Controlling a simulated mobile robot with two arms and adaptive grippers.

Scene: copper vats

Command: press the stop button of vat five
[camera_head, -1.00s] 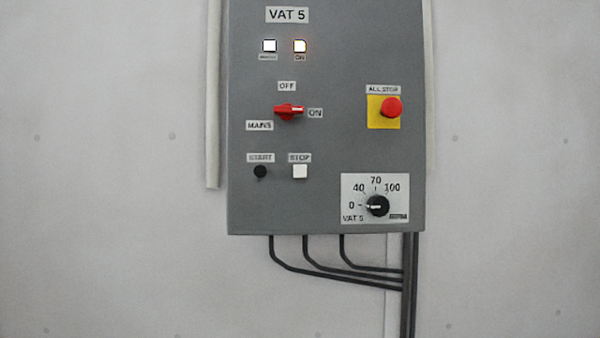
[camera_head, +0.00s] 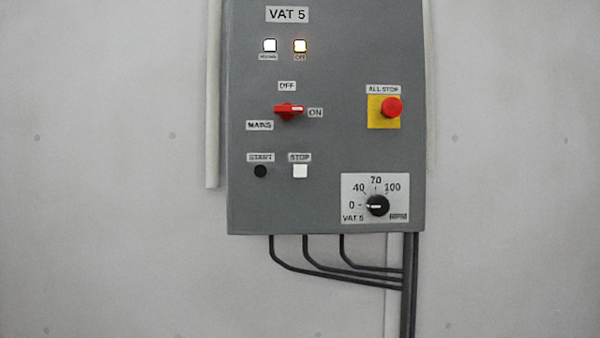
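The grey control box (camera_head: 335,140) labelled VAT 5 hangs on the wall in the head view. Two lamps are at the top: a white one (camera_head: 270,45) and an amber-edged one (camera_head: 300,46), both bright. Neither gripper is in view, and nothing covers the buttons.
A red all-stop button (camera_head: 392,107) on a yellow plate is at the right of the box. A black dial (camera_head: 377,206) at lower right points near 0. Dark cables (camera_head: 345,274) run from the underside.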

